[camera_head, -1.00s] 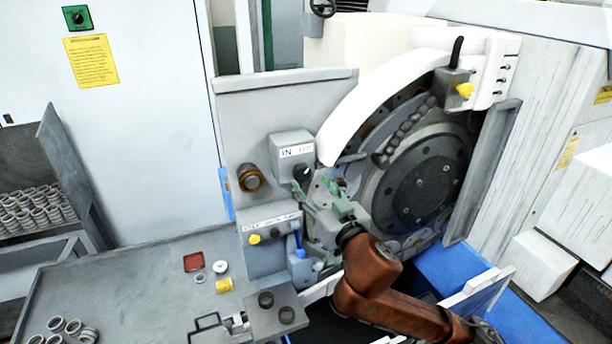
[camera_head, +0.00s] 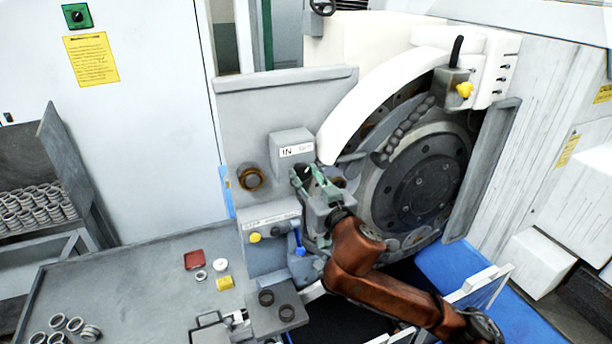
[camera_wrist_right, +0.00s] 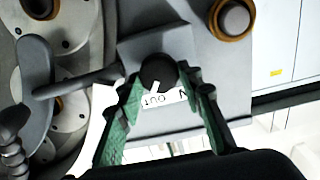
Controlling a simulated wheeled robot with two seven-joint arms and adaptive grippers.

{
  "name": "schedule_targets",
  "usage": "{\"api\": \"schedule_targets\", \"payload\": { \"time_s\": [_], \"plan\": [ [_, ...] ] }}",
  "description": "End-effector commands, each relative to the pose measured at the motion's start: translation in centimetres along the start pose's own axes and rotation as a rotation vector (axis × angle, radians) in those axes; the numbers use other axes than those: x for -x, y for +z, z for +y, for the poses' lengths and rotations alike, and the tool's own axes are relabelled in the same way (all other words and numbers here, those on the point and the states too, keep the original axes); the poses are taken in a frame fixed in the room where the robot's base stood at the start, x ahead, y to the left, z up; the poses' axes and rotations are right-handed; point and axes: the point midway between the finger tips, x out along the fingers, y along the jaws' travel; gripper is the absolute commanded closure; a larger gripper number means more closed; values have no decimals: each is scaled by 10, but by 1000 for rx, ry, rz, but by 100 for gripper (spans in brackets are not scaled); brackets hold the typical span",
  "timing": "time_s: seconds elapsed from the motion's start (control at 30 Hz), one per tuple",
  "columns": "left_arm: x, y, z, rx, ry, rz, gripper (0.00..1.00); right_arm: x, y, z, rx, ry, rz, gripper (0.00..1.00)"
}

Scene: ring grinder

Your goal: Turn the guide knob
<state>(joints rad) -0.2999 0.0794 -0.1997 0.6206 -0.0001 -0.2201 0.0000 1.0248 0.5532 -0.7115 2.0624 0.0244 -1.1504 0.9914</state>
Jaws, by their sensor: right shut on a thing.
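The guide knob (camera_wrist_right: 158,72) is a round black knob with a white pointer mark, on the front of a grey box (camera_head: 290,146) with an IN/OUT label. In the wrist view the label shows upside down below the knob, partly covered. My right gripper (camera_wrist_right: 160,85) has its green fingers on either side of the knob and is shut on it. In the head view the right gripper (camera_head: 306,174) is at the lower edge of the box, and its fingers mostly hide the knob. My left gripper is not in view.
The large grinding wheel (camera_head: 425,185) under a white curved guard (camera_head: 385,85) is right of the gripper. A brass-coloured round knob (camera_head: 250,178) is left of the box. Below is a panel with a yellow button (camera_head: 255,238) and a blue lever (camera_head: 299,243). Rings lie on the table (camera_head: 140,290).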

Motion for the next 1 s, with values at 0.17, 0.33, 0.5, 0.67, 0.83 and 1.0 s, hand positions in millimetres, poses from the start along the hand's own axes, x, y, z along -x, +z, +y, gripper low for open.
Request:
{"api": "schedule_targets", "payload": {
  "time_s": [0.17, 0.33, 0.5, 0.67, 0.83, 1.0],
  "plan": [
    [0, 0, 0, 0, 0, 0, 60, 0, 0, 0, 0, -1, 0, 84],
    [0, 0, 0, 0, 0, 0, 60, 0, 0, 0, 1, 0, 0, 91],
    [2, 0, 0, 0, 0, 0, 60, 0, 0, 0, 21, -1, -1, 91],
    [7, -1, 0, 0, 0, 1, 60, 0, -1, 0, 82, 0, -1, 91],
    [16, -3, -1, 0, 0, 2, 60, 0, -2, 0, 200, 1, -1, 91],
    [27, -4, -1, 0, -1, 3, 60, 0, -3, -1, 355, 1, 0, 91]
  ]
}}
